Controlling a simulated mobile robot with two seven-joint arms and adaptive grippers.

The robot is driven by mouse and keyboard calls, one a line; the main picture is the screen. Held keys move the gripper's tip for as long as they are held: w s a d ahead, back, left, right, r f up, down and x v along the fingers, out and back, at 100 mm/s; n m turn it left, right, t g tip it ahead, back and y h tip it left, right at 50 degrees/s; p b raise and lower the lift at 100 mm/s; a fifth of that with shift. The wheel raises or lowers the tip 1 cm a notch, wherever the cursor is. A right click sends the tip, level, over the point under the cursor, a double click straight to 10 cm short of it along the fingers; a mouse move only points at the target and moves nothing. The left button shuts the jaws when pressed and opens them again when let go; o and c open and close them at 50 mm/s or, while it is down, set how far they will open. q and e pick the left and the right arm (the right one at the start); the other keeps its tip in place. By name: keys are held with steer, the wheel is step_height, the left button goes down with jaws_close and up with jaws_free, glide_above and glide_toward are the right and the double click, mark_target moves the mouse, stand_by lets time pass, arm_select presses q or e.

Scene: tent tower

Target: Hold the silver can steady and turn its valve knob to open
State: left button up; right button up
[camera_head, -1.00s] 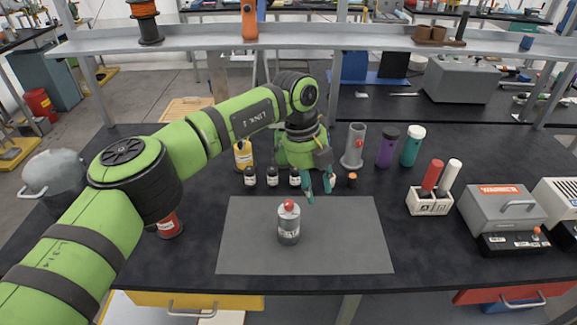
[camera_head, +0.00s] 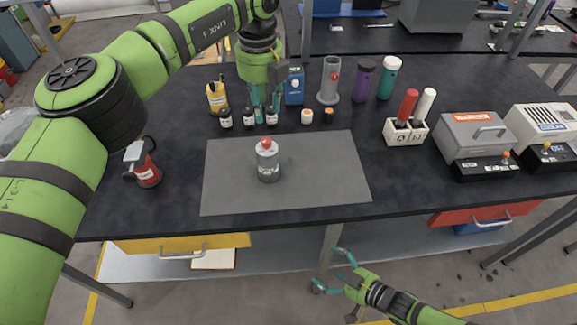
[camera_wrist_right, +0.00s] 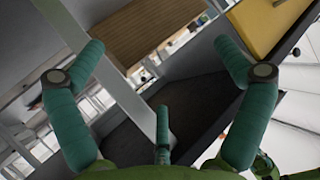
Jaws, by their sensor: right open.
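The silver can (camera_head: 268,167) stands upright on the grey mat (camera_head: 330,185) on the black workbench. Its red valve knob (camera_head: 266,143) sits on top. My left gripper (camera_head: 264,117) points down behind the can, near the row of small bottles. Its teal fingers look apart with nothing between them, and it does not touch the can. My right gripper (camera_head: 326,267) is open and empty in front of the bench, below its front edge and away from the can. In the right wrist view its teal fingers (camera_wrist_right: 166,75) are spread wide, and the can is not seen there.
Small dark bottles (camera_head: 226,119) and a yellow container (camera_head: 216,97) stand behind the mat. A grey tube (camera_head: 330,82), purple bottle (camera_head: 363,80) and white holder (camera_head: 404,132) stand to the right. A red can (camera_head: 147,172) stands at left. The mat around the can is clear.

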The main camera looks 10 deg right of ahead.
mark_target(278, 162)
steer(key=w+a+r+n+y, duration=0.1)
steer(key=a+r+y, duration=0.25)
steer(key=r, duration=0.65)
steer(key=w+a+r+n+y, duration=0.15)
steer(key=a+r, duration=0.35)
steer(key=r, duration=0.5)
steer(key=w+a+r, duration=0.1)
steer(key=w, duration=0.2)
steer(key=w+a+r+t+h, duration=0.1)
steer(key=w+a, duration=0.1)
steer(key=w+a+r+t, duration=0.1)
steer(key=w, duration=0.2)
steer(key=shift+w+a+r+h, duration=0.2)
steer(key=shift+w+r+h, duration=0.1)
steer(key=shift+r, duration=0.1)
steer(key=w+h, duration=0.1)
steer(key=w, duration=0.1)
steer(key=w+d+m+h, duration=0.1)
steer(key=w, duration=0.1)
steer(key=w+h, duration=0.1)
steer(key=w, duration=0.1)
steer(key=shift+d+r+m+t+h, duration=0.2)
steer(key=shift+d+m+t+h, duration=0.1)
steer(key=shift+d+h, duration=0.1)
steer(key=shift+w+d+f+h, duration=0.3)
steer(key=shift+d+f, duration=0.05)
steer(key=shift+d, duration=0.1)
steer(key=shift+w+f, duration=0.15)
steer(key=shift+x, duration=3.3)
steer(key=shift+f, duration=0.15)
